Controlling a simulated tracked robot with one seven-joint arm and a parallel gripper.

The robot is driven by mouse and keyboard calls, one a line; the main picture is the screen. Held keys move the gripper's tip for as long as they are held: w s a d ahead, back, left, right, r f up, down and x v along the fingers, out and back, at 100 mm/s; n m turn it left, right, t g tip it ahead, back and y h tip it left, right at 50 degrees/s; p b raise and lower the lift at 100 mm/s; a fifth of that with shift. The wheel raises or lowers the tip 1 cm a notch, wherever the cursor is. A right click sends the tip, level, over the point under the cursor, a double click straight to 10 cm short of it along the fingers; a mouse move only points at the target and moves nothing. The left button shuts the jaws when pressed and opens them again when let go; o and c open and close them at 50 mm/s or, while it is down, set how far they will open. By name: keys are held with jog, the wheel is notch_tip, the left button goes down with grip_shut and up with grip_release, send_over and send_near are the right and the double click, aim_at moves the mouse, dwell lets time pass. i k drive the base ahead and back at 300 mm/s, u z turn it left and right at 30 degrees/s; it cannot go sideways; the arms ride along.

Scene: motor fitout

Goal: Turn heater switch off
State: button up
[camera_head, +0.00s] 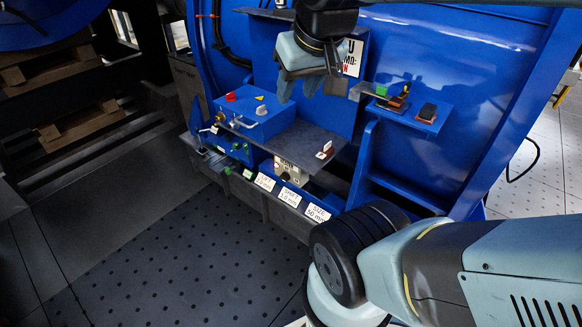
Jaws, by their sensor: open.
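No part is legibly marked as the heater switch, so I cannot tell which one it is. Candidates are a small white-and-red piece (325,150) on the dark plate, a black block with a reddish top (427,112) on the right blue shelf, and a white unit with a dark round part (288,172) under the plate. My gripper (311,88) is open and empty, pointing down above the dark plate. It is apart from all three, up and left of the white-and-red piece. The gripper's wrist hides part of a sign behind it.
A blue box (250,117) with a red button (231,97), a pale knob (261,110) and a handle stands left of my gripper. Green and orange parts (396,98) sit on the right shelf. White labels line the front edge. My arm fills the lower right.

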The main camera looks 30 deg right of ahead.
aim_at(285, 176)
jog(key=u, duration=1.05)
jog(key=k, duration=1.05)
jog(key=z, duration=0.85)
jog(key=i, duration=1)
jog(key=u, duration=0.05)
